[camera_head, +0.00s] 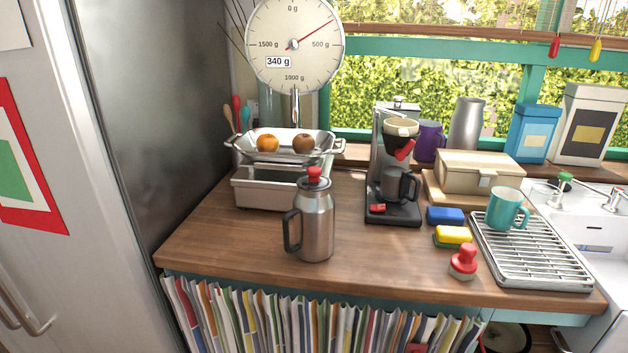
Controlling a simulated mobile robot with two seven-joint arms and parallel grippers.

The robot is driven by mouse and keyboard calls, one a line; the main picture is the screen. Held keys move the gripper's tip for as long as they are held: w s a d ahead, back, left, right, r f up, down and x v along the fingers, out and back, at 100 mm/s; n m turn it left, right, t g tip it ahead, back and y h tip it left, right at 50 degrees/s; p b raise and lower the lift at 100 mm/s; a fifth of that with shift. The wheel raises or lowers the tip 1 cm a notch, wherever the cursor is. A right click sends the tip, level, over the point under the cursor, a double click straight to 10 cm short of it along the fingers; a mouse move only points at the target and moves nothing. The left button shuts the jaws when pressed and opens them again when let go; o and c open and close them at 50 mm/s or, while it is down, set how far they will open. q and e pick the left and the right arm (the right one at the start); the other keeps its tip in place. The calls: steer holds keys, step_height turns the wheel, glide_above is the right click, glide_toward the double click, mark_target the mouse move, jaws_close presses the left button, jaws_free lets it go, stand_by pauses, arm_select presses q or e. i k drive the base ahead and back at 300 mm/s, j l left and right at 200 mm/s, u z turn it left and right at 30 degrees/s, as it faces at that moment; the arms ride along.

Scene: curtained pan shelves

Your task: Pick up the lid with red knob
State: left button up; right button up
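I cannot single out a separate lid with a red knob for certain. A steel jug (316,228) with a black handle stands upright on the wooden counter, with a red knob (314,174) on its top. A small squat item with a red knob (463,262) and a pale base stands at the counter's front right; it looks like a scrubber. A dark round pan or lid (507,338) shows partly below the counter at the bottom right, cut off by the frame. A small red piece (416,348) shows at the bottom edge; I cannot tell what it is. Neither gripper is in view.
A striped curtain (300,315) hangs under the counter (385,265) and hides the shelves. A fridge (100,150) stands left. A scale with fruit (295,45), coffee maker (392,190), sponges (453,235) and draining rack (530,260) occupy the counter.

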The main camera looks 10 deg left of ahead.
mark_target(313, 182)
steer(key=i+l, duration=0.15)
steer(key=l, duration=0.2)
steer(key=i+l+u, duration=0.1)
steer(key=l, duration=0.25)
steer(key=i+l, duration=0.2)
steer(key=l, duration=0.15)
steer(key=i+l, duration=0.15)
steer(key=l, duration=0.2)
steer(key=u, duration=0.05)
